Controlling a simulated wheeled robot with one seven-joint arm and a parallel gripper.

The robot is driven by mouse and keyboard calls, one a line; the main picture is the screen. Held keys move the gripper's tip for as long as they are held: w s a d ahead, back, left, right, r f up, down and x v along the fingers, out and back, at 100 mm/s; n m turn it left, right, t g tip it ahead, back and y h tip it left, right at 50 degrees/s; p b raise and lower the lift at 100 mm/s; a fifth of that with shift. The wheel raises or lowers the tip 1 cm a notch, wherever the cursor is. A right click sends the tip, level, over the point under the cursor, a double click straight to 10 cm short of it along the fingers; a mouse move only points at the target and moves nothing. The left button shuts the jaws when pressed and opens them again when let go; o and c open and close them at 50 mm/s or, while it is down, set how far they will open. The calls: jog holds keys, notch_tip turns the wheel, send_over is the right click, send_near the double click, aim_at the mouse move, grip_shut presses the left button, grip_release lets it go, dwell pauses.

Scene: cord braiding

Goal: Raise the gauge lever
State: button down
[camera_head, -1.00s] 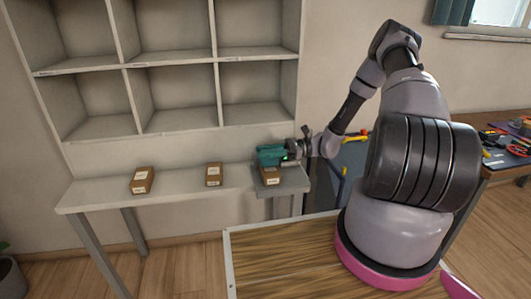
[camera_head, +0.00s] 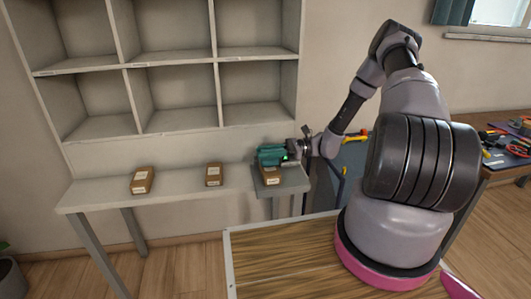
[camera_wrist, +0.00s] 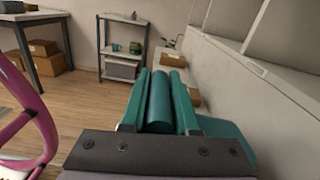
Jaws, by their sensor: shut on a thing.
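My gripper (camera_head: 268,154) is at the right end of the narrow ledge, just above a brown box (camera_head: 270,176). In the wrist view its teal fingers (camera_wrist: 160,74) close on a teal cylindrical piece (camera_wrist: 160,105) that lies lengthwise between them. It is close in colour to the fingers, and the head view does not separate it from them. I cannot make out a gauge or its lever for certain in either view.
Two more brown boxes stand on the ledge, one on the left (camera_head: 142,180) and one in the middle (camera_head: 213,174). Empty grey cubbies (camera_head: 175,97) rise behind. A wooden-topped table (camera_head: 285,255) is in front. A cluttered workbench (camera_head: 510,160) is at right.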

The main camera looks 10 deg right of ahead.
jog(key=shift+w+r+m, duration=0.5)
jog(key=shift+r+m, duration=0.1)
jog(key=w+r+m, duration=0.1)
jog(key=w+m, duration=0.1)
jog(key=w+r+m, duration=0.2)
jog(key=w, duration=0.1)
jog(key=w+r+m, duration=0.1)
jog(key=w+m, duration=0.2)
jog(key=shift+r, duration=0.15)
jog(key=shift+w+m, duration=0.4)
jog(key=shift+w, duration=1)
jog(key=c, duration=0.7)
grip_release()
jog(key=shift+r, duration=0.1)
